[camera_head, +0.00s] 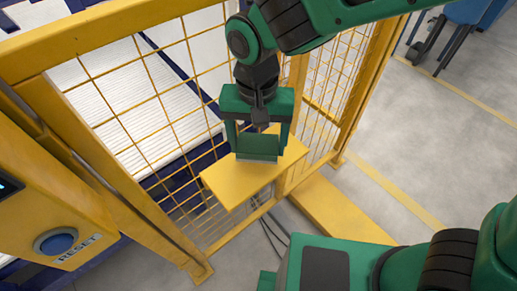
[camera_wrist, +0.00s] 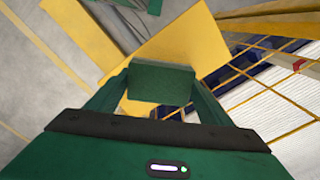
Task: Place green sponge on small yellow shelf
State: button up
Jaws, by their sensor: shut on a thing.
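The green sponge (camera_head: 257,147) is a dark green block between the two fingers of my gripper (camera_head: 258,141). My gripper is shut on it and points down over the small yellow shelf (camera_head: 232,184). In the head view the sponge covers the back middle part of the shelf, and the front left part of the shelf is bare. In the wrist view the sponge (camera_wrist: 162,82) sits between the fingers, with the yellow shelf (camera_wrist: 190,45) behind it. I cannot tell whether the sponge touches the shelf or hangs just above it.
The shelf is on a yellow mesh fence (camera_head: 160,95) whose frame rises close behind and beside my gripper. A yellow panel with a blue reset button (camera_head: 56,241) stands at the left. A yellow floor beam (camera_head: 340,212) lies below right. Grey floor is open at the right.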

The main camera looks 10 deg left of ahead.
aim_at(258, 153)
jog(key=shift+f, duration=2)
jog(key=shift+w+a+f, duration=0.1)
jog(key=shift+f, duration=0.1)
jog(key=o, duration=1)
jog(key=shift+r, duration=0.1)
notch_tip(258, 153, up, 12)
jog(key=shift+f, duration=0.1)
